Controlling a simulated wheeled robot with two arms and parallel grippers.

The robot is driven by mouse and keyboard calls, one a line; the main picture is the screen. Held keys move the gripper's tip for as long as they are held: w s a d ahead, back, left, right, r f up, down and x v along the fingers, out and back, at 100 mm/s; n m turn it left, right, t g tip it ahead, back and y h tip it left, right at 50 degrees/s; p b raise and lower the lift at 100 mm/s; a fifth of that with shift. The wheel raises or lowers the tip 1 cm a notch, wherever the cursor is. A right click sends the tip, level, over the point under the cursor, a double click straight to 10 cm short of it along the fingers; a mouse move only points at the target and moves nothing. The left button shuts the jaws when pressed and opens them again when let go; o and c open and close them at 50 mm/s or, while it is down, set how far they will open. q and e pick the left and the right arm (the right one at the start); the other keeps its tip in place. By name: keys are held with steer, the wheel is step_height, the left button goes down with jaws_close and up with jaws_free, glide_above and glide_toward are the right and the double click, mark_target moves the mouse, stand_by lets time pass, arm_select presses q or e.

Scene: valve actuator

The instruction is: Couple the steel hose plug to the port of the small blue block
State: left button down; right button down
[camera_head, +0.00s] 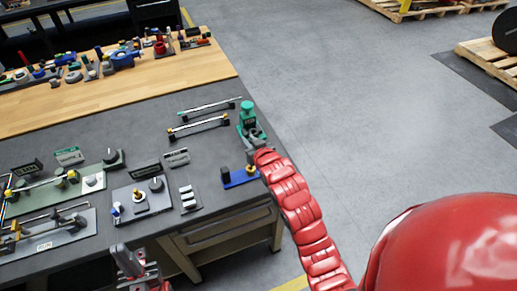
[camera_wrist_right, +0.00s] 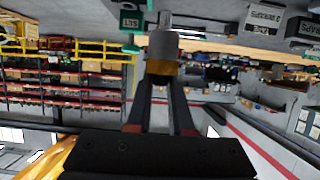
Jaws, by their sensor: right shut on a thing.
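My right gripper (camera_wrist_right: 160,105) is shut on the steel hose plug (camera_wrist_right: 163,45), which has a brass-coloured band (camera_wrist_right: 162,68) between the fingertips. In the head view the right arm reaches the table's right edge, and its red sleeve hides most of the gripper. A small blue block (camera_head: 241,179), low and flat, lies just left of the arm's end with a black post on it. Its port cannot be made out clearly. My left gripper (camera_head: 135,268) hangs in front of the table's near edge, away from the block; its finger gap is unclear.
A green-capped fixture (camera_head: 247,116) stands just beyond the right arm's end. Two rods on supports (camera_head: 200,125) lie behind the blue block. A grey plate with a knob (camera_head: 138,202) and a green panel (camera_head: 85,182) are to the left.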

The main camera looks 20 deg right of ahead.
steer(key=shift+w+f, duration=0.1)
steer(key=shift+w, duration=0.05)
steer(key=shift+f+b, duration=0.2)
steer(key=shift+b, duration=0.25)
steer(key=shift+f+b, duration=1.7)
steer(key=shift+f, duration=0.95)
steer(key=shift+b, duration=0.65)
steer(key=shift+f+b, duration=1.2)
steer(key=shift+f, duration=0.5)
steer(key=c, duration=0.7)
jaws_free()
steer(key=shift+r, duration=0.1)
steer(key=shift+c, duration=0.2)
